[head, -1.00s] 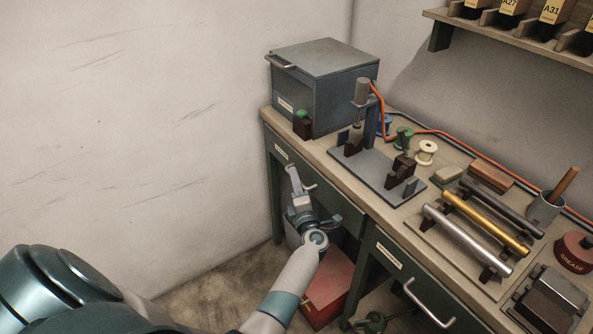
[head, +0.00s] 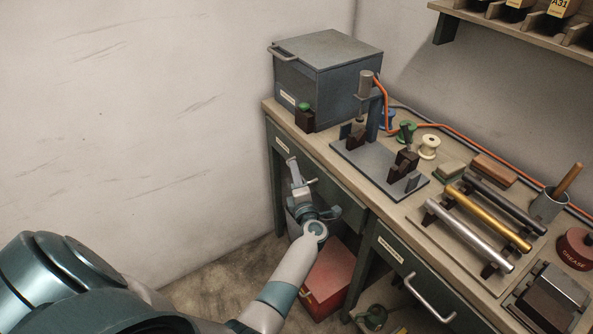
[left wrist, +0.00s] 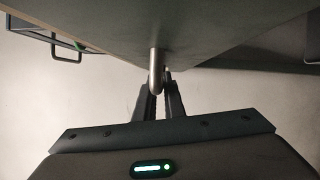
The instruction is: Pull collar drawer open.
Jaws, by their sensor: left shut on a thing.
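The left drawer (head: 342,203) is in the dark green front of the bench, with a small pale label whose writing I cannot read. I cannot tell whether it stands slightly out. My left gripper (head: 297,174) is at its front in the head view. In the left wrist view, the two dark fingers of my left gripper (left wrist: 160,92) are shut on the metal drawer handle (left wrist: 157,70), which juts from the wide drawer front (left wrist: 150,25). My gripper and arm hide part of the drawer and handle in the head view. My right gripper is not in view.
A second drawer with a metal handle (head: 430,300) is at the right. A red box (head: 328,275) stands under the bench. On top are a grey cabinet (head: 330,85), a stand (head: 375,165), several metal rods (head: 475,235) and spools. Floor left of my arm is clear.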

